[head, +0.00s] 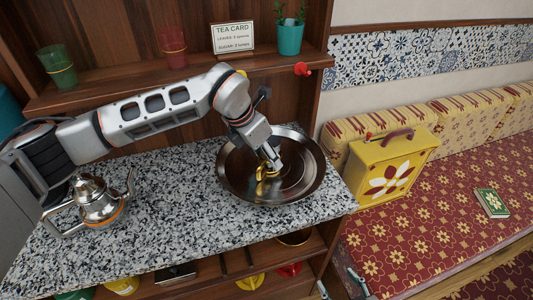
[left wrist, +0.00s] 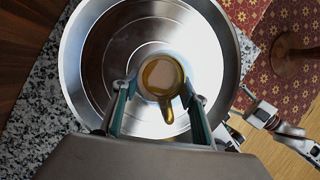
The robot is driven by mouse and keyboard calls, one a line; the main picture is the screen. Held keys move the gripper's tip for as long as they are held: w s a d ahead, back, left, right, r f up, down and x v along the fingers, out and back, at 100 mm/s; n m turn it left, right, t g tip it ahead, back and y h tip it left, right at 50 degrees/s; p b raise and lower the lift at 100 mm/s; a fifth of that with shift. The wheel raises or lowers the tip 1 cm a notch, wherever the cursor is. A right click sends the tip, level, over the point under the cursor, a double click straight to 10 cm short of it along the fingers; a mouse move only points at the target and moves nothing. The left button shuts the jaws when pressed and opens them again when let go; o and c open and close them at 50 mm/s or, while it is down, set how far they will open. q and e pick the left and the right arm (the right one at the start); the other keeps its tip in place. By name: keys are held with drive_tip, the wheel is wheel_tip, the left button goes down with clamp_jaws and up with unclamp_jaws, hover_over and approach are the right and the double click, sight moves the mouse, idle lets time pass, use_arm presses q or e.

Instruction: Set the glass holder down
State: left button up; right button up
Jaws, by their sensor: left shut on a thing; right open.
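The glass holder (head: 265,172) is a small gold ring-like cup with a handle. My left gripper (head: 271,160) is shut on it, inside the outline of a wide, shiny metal basin (head: 232,185). In the left wrist view the gold holder (left wrist: 163,76) sits between the two fingertips of my left gripper (left wrist: 160,88), its handle pointing towards the palm. The basin (left wrist: 85,75) spreads behind it. I cannot tell whether the holder touches the basin's bottom. My right gripper (head: 338,287) is open and empty at the lower edge, in front of the counter.
A metal teapot (head: 98,203) stands on the left of the speckled counter (head: 165,225). A shelf above holds a green glass (head: 57,65), a red glass (head: 174,47), a tea card (head: 233,38) and a plant pot (head: 289,38). A yellow case (head: 388,165) stands on the bench to the right.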

use_arm(q)
drive_tip(key=shift+f, duration=0.15)
drive_tip(key=o, duration=1.1)
drive_tip(key=shift+o, duration=0.2)
use_arm(e)
drive_tip(key=shift+w, duration=0.1)
drive_tip(key=shift+r, duration=0.1)
